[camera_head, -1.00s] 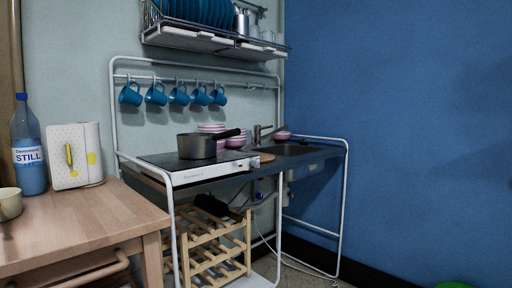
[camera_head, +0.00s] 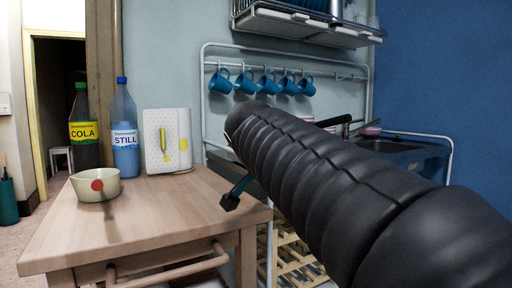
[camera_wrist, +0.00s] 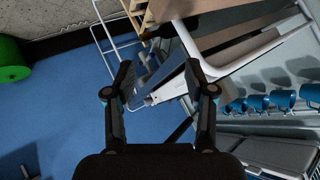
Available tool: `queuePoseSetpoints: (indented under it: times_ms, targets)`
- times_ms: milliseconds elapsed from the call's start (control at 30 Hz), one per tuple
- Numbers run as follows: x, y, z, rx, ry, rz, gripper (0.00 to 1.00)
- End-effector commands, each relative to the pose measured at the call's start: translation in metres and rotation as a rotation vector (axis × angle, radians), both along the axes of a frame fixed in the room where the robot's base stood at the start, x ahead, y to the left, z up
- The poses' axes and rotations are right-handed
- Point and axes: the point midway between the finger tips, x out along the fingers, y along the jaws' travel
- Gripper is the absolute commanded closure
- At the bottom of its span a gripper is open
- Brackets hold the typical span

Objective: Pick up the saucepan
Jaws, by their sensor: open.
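The dark saucepan is mostly hidden behind my arm in the head view. Only what looks like its black handle (camera_head: 334,120) shows above the arm, in front of the tap. The stove top under it is covered too. My gripper (camera_wrist: 160,74) is open in the wrist view, with nothing between its fingertips. The white front edge of the stove (camera_wrist: 170,88) lies beyond the fingers. I cannot clearly make out the pan in the wrist view.
A wooden table (camera_head: 150,205) at left holds a bowl (camera_head: 95,185), cola bottle (camera_head: 83,130), water bottle (camera_head: 124,135) and white board (camera_head: 167,142). Blue mugs (camera_head: 245,82) hang from the white rail frame (camera_head: 285,50). A dish rack (camera_head: 290,18) is above.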

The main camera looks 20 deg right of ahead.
Motion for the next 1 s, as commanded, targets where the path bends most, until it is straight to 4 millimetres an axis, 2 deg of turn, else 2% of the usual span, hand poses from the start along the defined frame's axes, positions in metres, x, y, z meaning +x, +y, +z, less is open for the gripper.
queuePoseSetpoints:
  times_ms: [33,200,300,500,700,1000]
  targets:
    - [0.015,-0.013,0.015,0.016,-0.073,-0.089,0.45]
    - [0.048,-0.056,0.074,0.087,-0.367,-0.385,0.45]
    - [0.061,-0.076,0.102,0.126,-0.537,-0.520,0.45]
    - [0.071,-0.101,0.138,0.185,-0.778,-0.682,0.45]
    - [0.077,-0.115,0.146,0.203,-0.850,-0.727,0.45]
    - [0.101,-0.160,0.133,0.202,-0.849,-0.727,0.45]
